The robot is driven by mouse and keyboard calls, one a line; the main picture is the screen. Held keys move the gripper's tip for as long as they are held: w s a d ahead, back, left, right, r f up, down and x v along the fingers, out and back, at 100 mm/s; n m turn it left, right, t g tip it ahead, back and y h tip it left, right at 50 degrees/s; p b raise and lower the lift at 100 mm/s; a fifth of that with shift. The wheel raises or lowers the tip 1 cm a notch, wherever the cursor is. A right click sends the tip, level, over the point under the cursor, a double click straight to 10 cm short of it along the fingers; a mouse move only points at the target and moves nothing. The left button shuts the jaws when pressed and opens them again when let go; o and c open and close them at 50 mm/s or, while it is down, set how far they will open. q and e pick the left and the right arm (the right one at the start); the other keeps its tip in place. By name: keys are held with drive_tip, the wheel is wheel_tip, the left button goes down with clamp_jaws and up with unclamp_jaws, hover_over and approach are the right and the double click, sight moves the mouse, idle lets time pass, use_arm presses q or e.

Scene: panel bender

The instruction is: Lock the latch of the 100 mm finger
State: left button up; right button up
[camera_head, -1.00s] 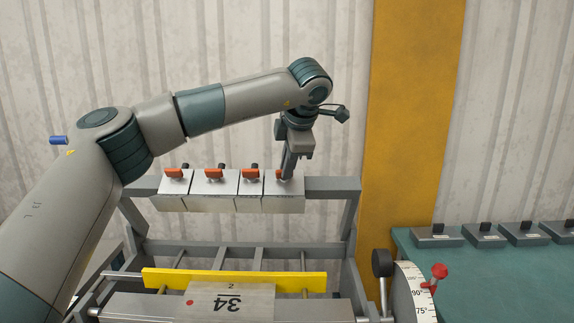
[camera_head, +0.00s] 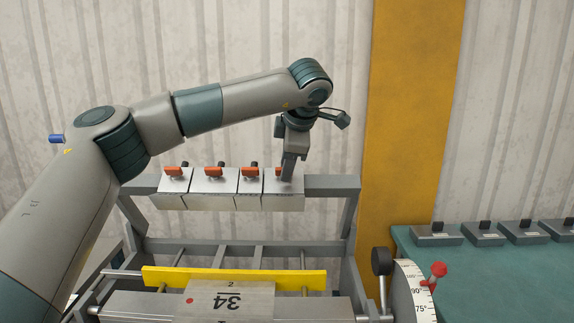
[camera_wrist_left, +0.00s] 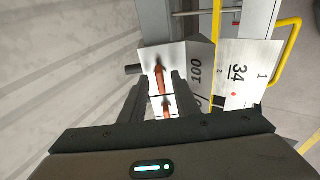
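The 100 mm finger is the rightmost steel block (camera_head: 285,203) on the rear crossbar, and its "100" marking shows in the wrist view (camera_wrist_left: 196,70). Its orange latch handle (camera_wrist_left: 160,78) lies roughly along the row of fingers. In the head view my left gripper (camera_head: 288,178) points down over this block and hides most of the latch, leaving a small orange edge (camera_head: 278,172). In the wrist view my left gripper (camera_wrist_left: 161,88) is open, one jaw on each side of the latch, with gaps visible. My right gripper is in neither view.
Several fingers with orange latches stand in a row, the neighbouring latch (camera_head: 251,172) close by on the left. A yellow bar (camera_head: 235,278) and a plate marked 34 (camera_head: 230,300) lie in front. An angle dial (camera_head: 415,290) and a green table (camera_head: 480,270) are at right.

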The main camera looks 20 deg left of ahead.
use_arm(q)
drive_tip(key=shift+r, duration=0.1)
